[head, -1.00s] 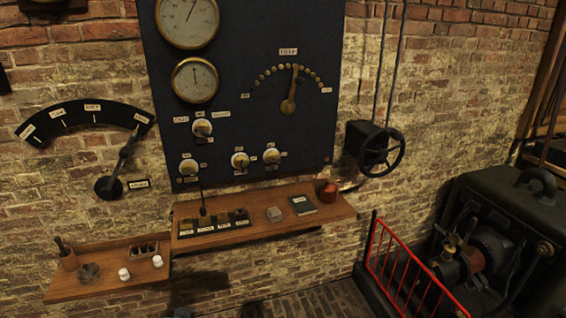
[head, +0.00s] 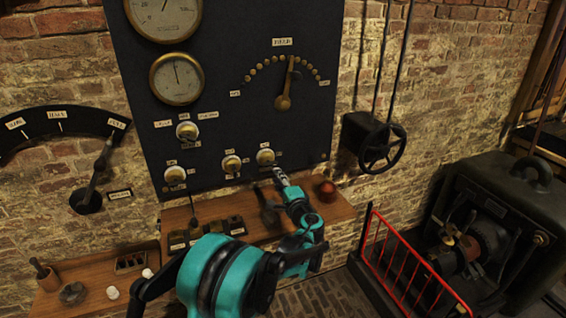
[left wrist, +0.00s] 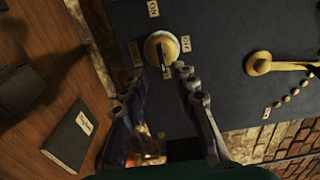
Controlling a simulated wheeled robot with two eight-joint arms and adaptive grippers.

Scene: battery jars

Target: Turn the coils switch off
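A round brass-and-white switch knob (head: 265,157) sits at the lower right of the dark panel (head: 230,110). It also shows in the left wrist view (left wrist: 160,46), with small white labels around it; one seems to read ON. I cannot clearly read which knob is labelled coils. My left gripper (head: 279,178) is just below and right of this knob. In the left wrist view the left gripper (left wrist: 158,76) has its two fingers apart, with the knob just beyond the tips and nothing held. Contact is not clear. My right gripper is not in view.
Two similar knobs (head: 232,164) (head: 175,175) sit to the left, and another (head: 187,131) above. A large brass lever (head: 286,88) is up and right. Below is a wooden shelf (head: 338,210) with a dark book (left wrist: 70,140). A red railing (head: 410,265) stands at right.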

